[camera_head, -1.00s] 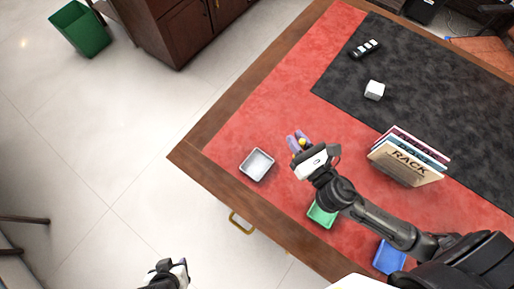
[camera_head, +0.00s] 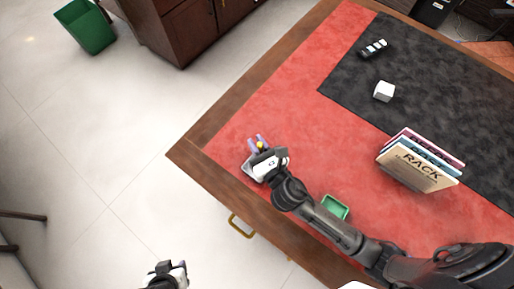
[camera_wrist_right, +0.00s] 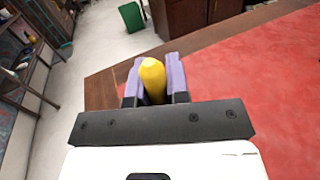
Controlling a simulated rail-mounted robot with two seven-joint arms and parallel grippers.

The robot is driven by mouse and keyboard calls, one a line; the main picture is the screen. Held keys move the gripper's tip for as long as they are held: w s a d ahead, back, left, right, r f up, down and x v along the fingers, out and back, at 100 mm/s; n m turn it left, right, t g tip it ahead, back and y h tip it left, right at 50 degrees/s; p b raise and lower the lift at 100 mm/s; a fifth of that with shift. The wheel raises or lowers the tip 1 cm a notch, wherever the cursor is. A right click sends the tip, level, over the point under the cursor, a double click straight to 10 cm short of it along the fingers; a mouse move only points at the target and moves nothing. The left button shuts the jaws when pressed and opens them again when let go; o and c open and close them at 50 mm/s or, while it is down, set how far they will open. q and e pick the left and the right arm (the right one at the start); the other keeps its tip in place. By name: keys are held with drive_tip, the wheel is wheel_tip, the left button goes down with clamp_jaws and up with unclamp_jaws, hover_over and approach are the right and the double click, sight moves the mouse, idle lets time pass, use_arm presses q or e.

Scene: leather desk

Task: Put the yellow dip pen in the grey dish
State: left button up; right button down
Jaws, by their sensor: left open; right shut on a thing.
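My right gripper (camera_head: 258,143) is shut on the yellow dip pen (camera_head: 261,147), of which only a small yellow part shows in the head view. In the right wrist view the pen (camera_wrist_right: 152,78) is a thick yellow shape between the two purple fingers. The grey dish (camera_head: 247,169) is near the desk's left corner. The gripper is over it and hides much of it in the head view; I cannot tell the height between them. My left gripper (camera_head: 180,268) is open and empty, at the bottom of the head view, away from the desk.
A green dish (camera_head: 336,206) sits beside my right arm. Several upright books (camera_head: 415,165) stand to the right on the red desk top (camera_head: 310,120). A white block (camera_head: 384,91) and a black object with white parts (camera_head: 374,48) lie on the dark mat (camera_head: 440,110).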

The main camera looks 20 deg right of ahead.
wheel_tip(320, 180, down, 4)
drive_tip(key=shift+b, duration=1.15)
drive_tip(key=shift+f, duration=0.15)
drive_tip(key=c, duration=1.1)
unclamp_jaws()
drive_tip(key=s+d+b, duration=0.1)
drive_tip(key=s, duration=1.1)
drive_tip(key=shift+d, duration=0.2)
